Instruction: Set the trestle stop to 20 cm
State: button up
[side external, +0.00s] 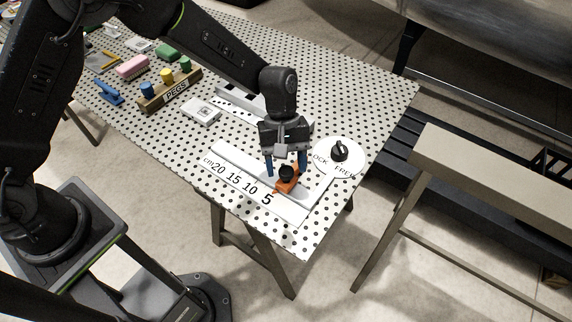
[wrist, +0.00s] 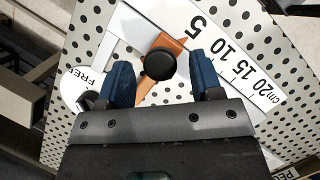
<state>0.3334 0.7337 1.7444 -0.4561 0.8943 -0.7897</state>
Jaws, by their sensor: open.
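The trestle stop is an orange slider (side external: 285,187) with a round black knob (side external: 286,172), on a white rail near the 5 end of the scale (side external: 240,180), which reads cm 20, 15, 10, 5. In the wrist view the orange slider (wrist: 167,41) lies across the rail beside the 5. My gripper (side external: 285,167) is open above the stop. In the wrist view its blue fingers stand either side of the black knob (wrist: 160,64), with gaps visible. A white disc (side external: 325,164) marked FREE and partly hidden lettering "OCK" carries a black knob (side external: 340,151); its setting is unclear.
A PEGS block (side external: 171,91) with coloured pegs, a pink block (side external: 132,66), a green block (side external: 166,53) and a white box (side external: 201,111) lie toward the back left of the dotted table. The table's edge is close to the scale. A bare trestle (side external: 480,180) stands at right.

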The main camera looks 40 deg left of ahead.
jog(key=shift+s+d+f, duration=0.15)
jog(key=shift+f, duration=0.25)
grip_shut()
dwell(0.4)
